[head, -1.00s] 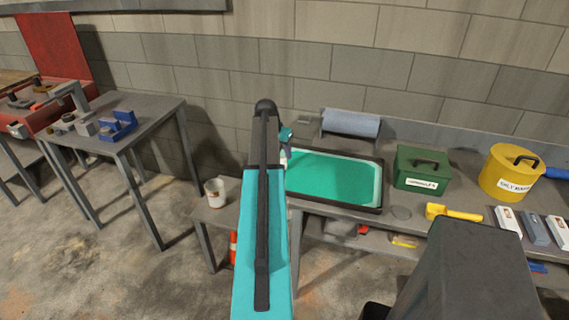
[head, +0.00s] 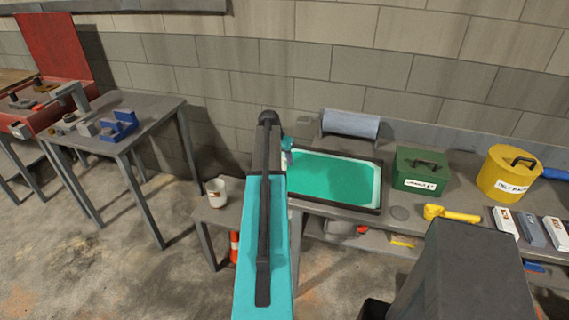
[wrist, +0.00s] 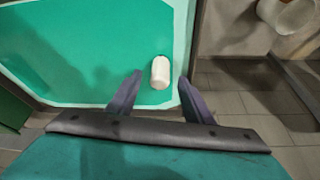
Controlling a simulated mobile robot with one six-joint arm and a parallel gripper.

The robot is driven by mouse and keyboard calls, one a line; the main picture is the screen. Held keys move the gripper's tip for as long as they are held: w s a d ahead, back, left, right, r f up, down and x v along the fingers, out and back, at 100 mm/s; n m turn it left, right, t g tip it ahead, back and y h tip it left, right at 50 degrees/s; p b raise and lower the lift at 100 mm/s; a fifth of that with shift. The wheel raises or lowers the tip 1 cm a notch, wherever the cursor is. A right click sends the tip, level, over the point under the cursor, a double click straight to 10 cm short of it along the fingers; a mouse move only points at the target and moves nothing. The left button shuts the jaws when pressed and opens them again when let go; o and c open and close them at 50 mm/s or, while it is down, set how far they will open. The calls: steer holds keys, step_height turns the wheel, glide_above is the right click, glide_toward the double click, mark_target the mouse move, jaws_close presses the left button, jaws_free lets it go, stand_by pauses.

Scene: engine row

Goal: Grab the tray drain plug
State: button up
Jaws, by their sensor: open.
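In the wrist view a small white cylinder (wrist: 160,72), which looks like the drain plug, shows against the teal tray floor near one edge. My gripper (wrist: 160,79) is open, with one dark finger on each side of the plug in the picture. I cannot tell whether the fingers are at its height, and no contact shows. In the head view the dark-rimmed tray (head: 340,207) sits on the bench. My gripper (head: 288,152) is over its left end. The plug is hidden there by my arm.
A green box (head: 421,172) and a yellow canister (head: 508,172) stand right of the tray. A blue roll (head: 350,124) is behind it. A white cup (head: 216,192) stands on a lower surface to the left. A yellow tool (head: 452,213) lies near the bench's front edge.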

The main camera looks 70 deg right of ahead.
steer(key=shift+x, duration=1.1)
steer(key=c, duration=1.1)
steer(key=shift+r, duration=0.15)
steer(key=shift+r+b, duration=1.45)
steer(key=shift+r, duration=3.45)
